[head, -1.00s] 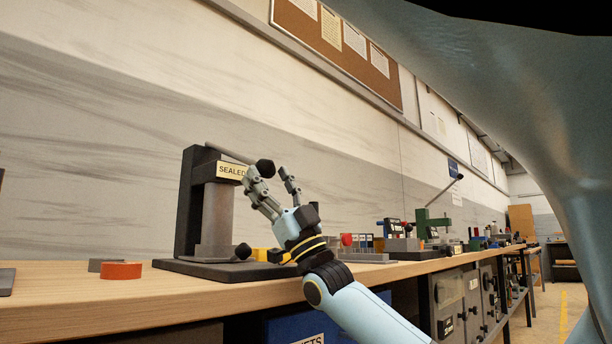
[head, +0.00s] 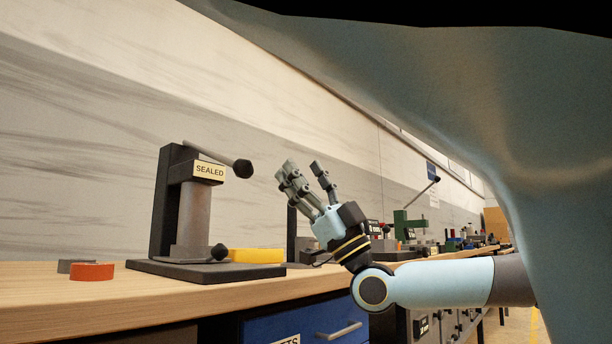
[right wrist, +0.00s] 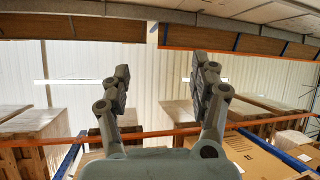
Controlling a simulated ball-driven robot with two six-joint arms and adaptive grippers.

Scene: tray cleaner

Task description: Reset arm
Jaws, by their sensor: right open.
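My right gripper (head: 305,180) is open and empty in the head view, raised above the bench edge with its fingers pointing up. It stands to the right of the press with the SEALED label (head: 210,171) and is apart from the press lever's black knob (head: 243,168). In the right wrist view the two sides of the same gripper (right wrist: 160,85) are spread wide with nothing between them. My left gripper is not in view.
An orange-red round piece (head: 92,271) and a grey piece (head: 70,265) lie on the wooden bench (head: 60,300). A yellow block (head: 257,256) is behind the press base. A blue drawer (head: 300,325) is below. More bench equipment (head: 405,225) stands farther right.

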